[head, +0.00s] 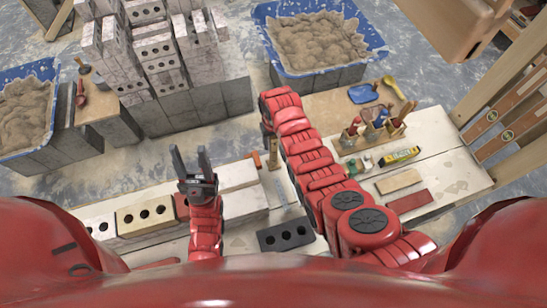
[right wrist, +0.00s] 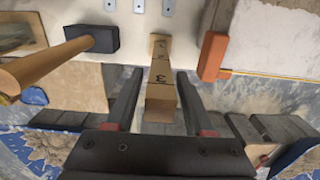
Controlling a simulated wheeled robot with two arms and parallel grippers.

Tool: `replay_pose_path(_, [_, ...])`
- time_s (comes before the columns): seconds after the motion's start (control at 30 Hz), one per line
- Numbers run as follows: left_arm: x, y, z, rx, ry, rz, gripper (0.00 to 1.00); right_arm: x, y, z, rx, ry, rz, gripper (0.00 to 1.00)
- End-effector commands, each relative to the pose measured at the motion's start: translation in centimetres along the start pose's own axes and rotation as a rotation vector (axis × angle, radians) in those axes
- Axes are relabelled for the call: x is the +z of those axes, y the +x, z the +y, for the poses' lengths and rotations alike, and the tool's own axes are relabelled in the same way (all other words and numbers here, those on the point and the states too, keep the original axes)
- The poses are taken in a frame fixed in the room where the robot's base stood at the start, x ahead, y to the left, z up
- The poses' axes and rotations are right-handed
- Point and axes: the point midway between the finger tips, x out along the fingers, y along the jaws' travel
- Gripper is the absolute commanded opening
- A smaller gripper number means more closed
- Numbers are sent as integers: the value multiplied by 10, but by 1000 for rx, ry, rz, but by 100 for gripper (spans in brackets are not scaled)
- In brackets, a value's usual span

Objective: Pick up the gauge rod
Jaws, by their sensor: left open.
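The gauge rod (right wrist: 161,80) is a pale wooden bar with dark marks and numerals, seen in the right wrist view. Its near end lies between the two fingers of my right gripper (right wrist: 158,75), with a gap on each side. The right gripper is open; the head view does not show its fingers, as my right arm covers that area. A small upright wooden piece beside that arm in the head view looks like the rod (head: 274,152). My left gripper (head: 191,155) is open and empty, pointing up over the left part of the bench.
An orange block (right wrist: 212,56) stands right of the rod; a dark block (right wrist: 92,40) with a wooden handle is on its left. Blue mortar tubs (head: 376,40) and stacked bricks (head: 158,48) stand behind.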

Motion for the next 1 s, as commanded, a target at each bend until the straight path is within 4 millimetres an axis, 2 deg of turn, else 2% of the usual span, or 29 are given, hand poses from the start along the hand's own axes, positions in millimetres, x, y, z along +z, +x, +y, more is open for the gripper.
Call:
replay_pose_path(0.03, [0,0,0,0,0,0,50,0,0,0,0,0,0,42])
replay_pose_path(0.27, [0,0,0,0,0,0,50,0,0,0,0,0,0,1])
replay_pose_path(1.0, [0,0,0,0,0,0,50,0,0,0,0,0,-1,0])
